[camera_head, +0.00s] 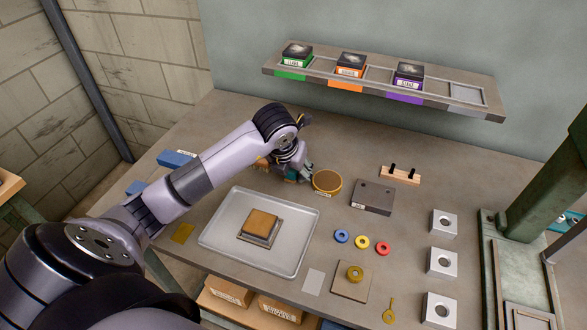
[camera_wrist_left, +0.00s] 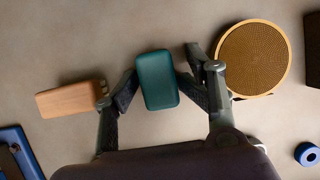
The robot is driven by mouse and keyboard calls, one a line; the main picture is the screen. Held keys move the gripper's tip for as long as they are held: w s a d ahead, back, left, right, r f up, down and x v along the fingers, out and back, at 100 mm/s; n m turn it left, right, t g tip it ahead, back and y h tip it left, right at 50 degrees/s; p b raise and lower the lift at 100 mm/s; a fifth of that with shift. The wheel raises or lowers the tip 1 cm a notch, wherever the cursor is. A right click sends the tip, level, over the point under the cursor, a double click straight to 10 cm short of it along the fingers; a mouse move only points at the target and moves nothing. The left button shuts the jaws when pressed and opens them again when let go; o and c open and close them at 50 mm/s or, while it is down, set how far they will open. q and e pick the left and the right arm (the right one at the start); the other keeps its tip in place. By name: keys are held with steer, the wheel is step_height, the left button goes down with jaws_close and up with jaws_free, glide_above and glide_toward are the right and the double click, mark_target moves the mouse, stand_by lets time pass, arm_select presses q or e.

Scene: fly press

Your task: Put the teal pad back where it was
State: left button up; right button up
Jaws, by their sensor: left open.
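In the left wrist view the teal pad (camera_wrist_left: 157,72) is a small rounded block on the table, lying between the fingers of my left gripper (camera_wrist_left: 157,88). The fingers are apart, one on each side of the pad; I cannot tell whether they touch it. In the head view my left gripper (camera_head: 293,172) is low over the table, just left of the round brown disc (camera_head: 327,181), and the arm and fingers hide most or all of the pad there. My right gripper is not in view.
The brown disc is close to the right finger in the wrist view, and a brown block (camera_wrist_left: 68,99) is near the left finger. A metal tray (camera_head: 215,240) with a tan block, a dark block (camera_head: 372,198), coloured rings and a rear shelf (camera_head: 435,92) with boxes surround the table.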

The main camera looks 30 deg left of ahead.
arm_select(q)
steer(key=shift+s+d+f, duration=0.1)
steer(key=shift+s+f, duration=0.2)
steer(key=shift+f, duration=0.05)
steer(key=shift+r+p, duration=0.25)
steer(key=shift+p, duration=0.05)
steer(key=a+v, duration=0.1)
steer(key=v, duration=1.2)
steer(key=shift+w+d, duration=0.35)
steer(key=shift+r, duration=0.15)
